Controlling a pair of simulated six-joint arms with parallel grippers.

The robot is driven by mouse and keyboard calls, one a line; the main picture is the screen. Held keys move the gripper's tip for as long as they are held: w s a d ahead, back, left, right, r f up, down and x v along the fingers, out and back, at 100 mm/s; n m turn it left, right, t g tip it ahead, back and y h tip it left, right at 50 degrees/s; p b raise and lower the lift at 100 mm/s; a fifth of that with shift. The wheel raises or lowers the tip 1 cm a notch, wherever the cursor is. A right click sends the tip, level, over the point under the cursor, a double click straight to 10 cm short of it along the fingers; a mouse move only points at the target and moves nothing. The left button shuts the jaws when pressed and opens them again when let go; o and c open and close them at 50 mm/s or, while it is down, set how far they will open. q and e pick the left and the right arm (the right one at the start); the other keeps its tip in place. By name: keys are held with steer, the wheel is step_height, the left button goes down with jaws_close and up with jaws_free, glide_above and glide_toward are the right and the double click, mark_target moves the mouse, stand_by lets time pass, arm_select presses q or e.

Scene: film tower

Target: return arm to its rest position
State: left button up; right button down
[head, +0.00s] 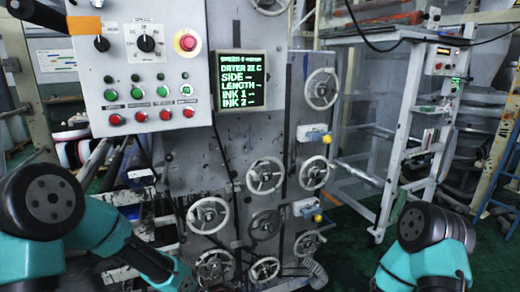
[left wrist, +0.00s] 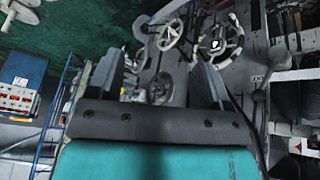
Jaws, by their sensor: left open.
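My left arm (head: 95,230) comes in from the left in the head view and reaches down to the lower edge, in front of the machine; its fingertips cannot be made out there. In the left wrist view my left gripper (left wrist: 157,72) is open, with its two grey fingers wide apart and nothing between them. Grey handwheels (left wrist: 170,35) on the machine show beyond the fingers. My right arm (head: 430,250) shows at the lower right in the head view, teal with a dark joint. The right gripper is out of the frame.
The grey machine carries a control panel (head: 145,75) with buttons, a dark display (head: 240,82) with green text, and several handwheels (head: 265,176). A white rack (head: 398,130) stands at right. Green floor (head: 345,240) is open between machine and rack.

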arm_select(q)
steer(key=s+a+f+n+g, duration=0.1)
steer(key=s+f+n, duration=0.7)
steer(key=s+f, duration=1)
steer(key=shift+s+a+n+g, duration=0.25)
steer(key=shift+s+n+g, duration=0.05)
steer(key=shift+s+g, duration=0.55)
